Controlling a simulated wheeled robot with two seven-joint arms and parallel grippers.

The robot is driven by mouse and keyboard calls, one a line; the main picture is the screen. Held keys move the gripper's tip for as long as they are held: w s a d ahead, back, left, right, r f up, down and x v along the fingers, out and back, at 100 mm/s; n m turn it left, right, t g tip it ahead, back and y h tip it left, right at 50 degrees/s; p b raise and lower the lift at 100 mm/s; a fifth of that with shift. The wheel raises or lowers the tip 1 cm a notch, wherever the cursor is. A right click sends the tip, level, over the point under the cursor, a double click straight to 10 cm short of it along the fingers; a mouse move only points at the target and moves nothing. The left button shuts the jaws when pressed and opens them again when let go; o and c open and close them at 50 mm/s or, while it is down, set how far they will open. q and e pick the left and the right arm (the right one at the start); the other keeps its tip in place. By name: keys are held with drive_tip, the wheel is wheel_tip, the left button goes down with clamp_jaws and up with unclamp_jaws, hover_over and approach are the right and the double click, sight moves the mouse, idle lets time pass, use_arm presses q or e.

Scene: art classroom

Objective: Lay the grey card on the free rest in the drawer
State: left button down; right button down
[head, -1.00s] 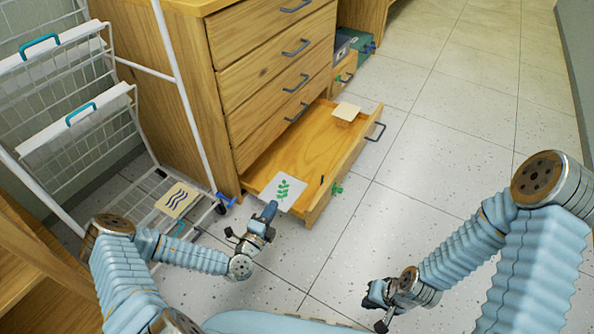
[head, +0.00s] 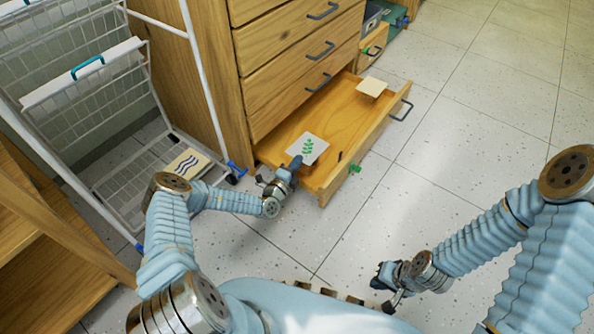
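The grey card (head: 309,148) with a green leaf print is at the near left end of the open bottom drawer (head: 345,112). My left gripper (head: 292,166) is at the card's near edge and appears shut on it. I cannot tell whether the card touches anything below it. A small cream block or rest (head: 372,87) stands at the far end of the drawer. A small dark peg (head: 340,156) shows by the drawer's front. My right gripper (head: 384,280) is over the floor, well apart from the drawer; its fingers are too small to read.
A wooden cabinet (head: 238,95) with closed upper drawers rises behind the open drawer. A white wire rack (head: 118,115) stands left, with a wavy-line card (head: 187,163) low on it. A green clip (head: 354,168) is on the drawer front. The floor (head: 470,130) to the right is clear.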

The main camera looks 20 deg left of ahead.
use_arm(q)
drive_tip(key=shift+w+f+b, duration=0.2)
drive_tip(key=shift+f+b, duration=0.35)
drive_tip(key=shift+f, duration=1.15)
drive_tip(key=shift+f, duration=0.2)
drive_tip(key=c, duration=1.4)
unclamp_jaws()
drive_tip(key=shift+o, duration=0.2)
drive_tip(key=shift+r, duration=0.1)
drive_tip(key=shift+r, duration=0.25)
drive_tip(key=p+v, duration=0.2)
drive_tip(key=v, duration=1)
drive_tip(key=shift+f, duration=0.15)
